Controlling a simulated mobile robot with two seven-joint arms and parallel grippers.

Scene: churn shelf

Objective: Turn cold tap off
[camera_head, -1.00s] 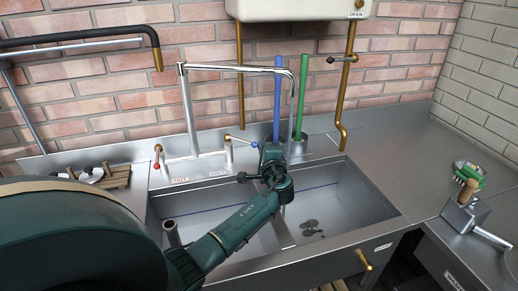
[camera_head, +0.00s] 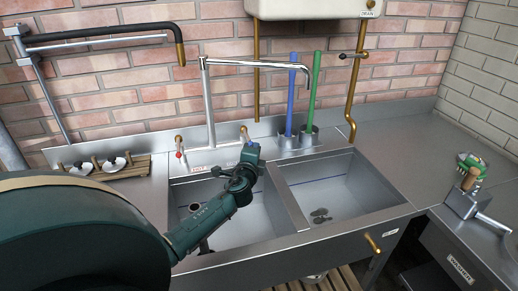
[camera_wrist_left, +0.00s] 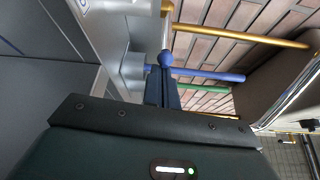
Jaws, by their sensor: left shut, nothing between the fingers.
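The cold tap (camera_head: 243,129) is a brass spout with a blue-tipped lever at the back of the sink, right of the tall chrome faucet. Its lever points toward the front. In the left wrist view, its blue ball end (camera_wrist_left: 165,59) is right at the tips of my left gripper (camera_wrist_left: 162,72), which is shut and empty. Whether they touch I cannot tell. In the head view, my left gripper (camera_head: 251,152) is just in front of the tap and hides part of the lever. My right gripper is not in view.
The hot tap (camera_head: 179,152), red-tipped, stands left of the chrome faucet (camera_head: 208,105). Blue (camera_head: 291,95) and green (camera_head: 314,85) upright rods stand right of the cold tap. A wooden rack (camera_head: 125,168) sits at left. The right basin (camera_head: 335,190) is open below.

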